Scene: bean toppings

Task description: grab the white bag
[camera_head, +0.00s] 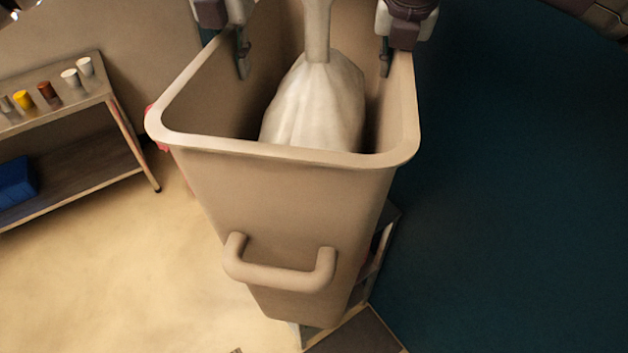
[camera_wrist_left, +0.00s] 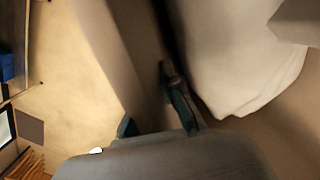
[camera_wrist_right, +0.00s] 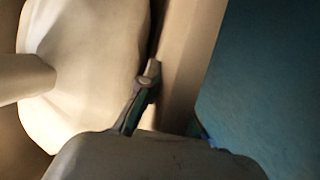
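The white bag (camera_head: 315,110) sits inside a tall beige bin, its gathered neck rising past the top of the head view. It also shows in the left wrist view (camera_wrist_left: 235,60) and in the right wrist view (camera_wrist_right: 90,75). My left gripper (camera_wrist_left: 150,108) is open at the bin's left wall, one finger inside and one on the outer side. My right gripper (camera_wrist_right: 175,115) is open at the right wall in the same way. Neither visibly touches the bag. I cannot tell whether the fingers touch the walls.
The beige bin (camera_head: 285,185) has a thick rim and a front handle (camera_head: 280,265). A shelf table (camera_head: 75,108) at the left holds several small cups, with a blue box (camera_head: 15,182) below. The dark blue area (camera_head: 510,200) on the right is clear.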

